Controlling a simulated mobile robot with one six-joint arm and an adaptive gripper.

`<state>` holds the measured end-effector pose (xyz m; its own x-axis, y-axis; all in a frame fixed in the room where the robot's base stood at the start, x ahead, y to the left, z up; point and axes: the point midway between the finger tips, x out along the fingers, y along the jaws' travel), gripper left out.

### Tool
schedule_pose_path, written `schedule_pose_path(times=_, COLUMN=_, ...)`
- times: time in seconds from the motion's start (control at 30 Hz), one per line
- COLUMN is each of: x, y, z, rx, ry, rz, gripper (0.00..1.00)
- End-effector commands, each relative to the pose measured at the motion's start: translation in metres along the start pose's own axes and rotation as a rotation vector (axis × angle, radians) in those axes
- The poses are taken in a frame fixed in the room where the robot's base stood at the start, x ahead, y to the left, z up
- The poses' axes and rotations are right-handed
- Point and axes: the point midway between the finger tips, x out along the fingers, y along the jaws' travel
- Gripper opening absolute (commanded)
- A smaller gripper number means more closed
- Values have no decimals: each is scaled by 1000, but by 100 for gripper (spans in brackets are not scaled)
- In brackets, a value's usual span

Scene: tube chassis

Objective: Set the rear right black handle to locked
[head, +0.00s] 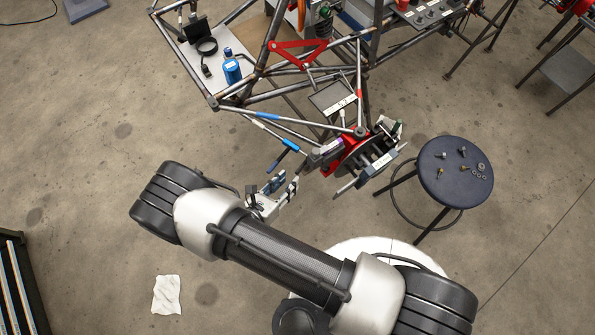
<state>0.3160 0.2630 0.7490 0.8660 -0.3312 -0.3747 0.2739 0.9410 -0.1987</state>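The tube chassis (275,128) of bare metal tubes stands at the top middle. At its lower corner is a cluster with a red bracket (347,147), a dark disc and grey clamp-like parts (383,163). I cannot make out for certain which part there is the rear right black handle, or its setting. My gripper (283,184) shows only in part beyond my arm, left of and a little below this cluster. It appears apart from the cluster. The view is too small to show whether its fingers are open or shut.
A blue-handled tool (283,154) sticks out from the chassis near my gripper. A round dark stool (455,176) with small metal parts stands right of the cluster. A tray (209,72) holds a blue can (232,70). Floor at left is mostly clear, with a white cloth (167,294).

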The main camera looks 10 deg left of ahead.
Motion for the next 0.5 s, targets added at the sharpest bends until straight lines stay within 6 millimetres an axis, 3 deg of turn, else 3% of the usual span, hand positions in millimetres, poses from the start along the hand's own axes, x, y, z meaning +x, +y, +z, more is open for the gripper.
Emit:
schedule_pose_path(times=0.2, x=44, y=-1, z=-2, rx=1, ry=2, rz=-4, gripper=30)
schedule_pose_path(times=0.5, x=68, y=0, z=0, rx=1, ry=1, rz=0, gripper=30)
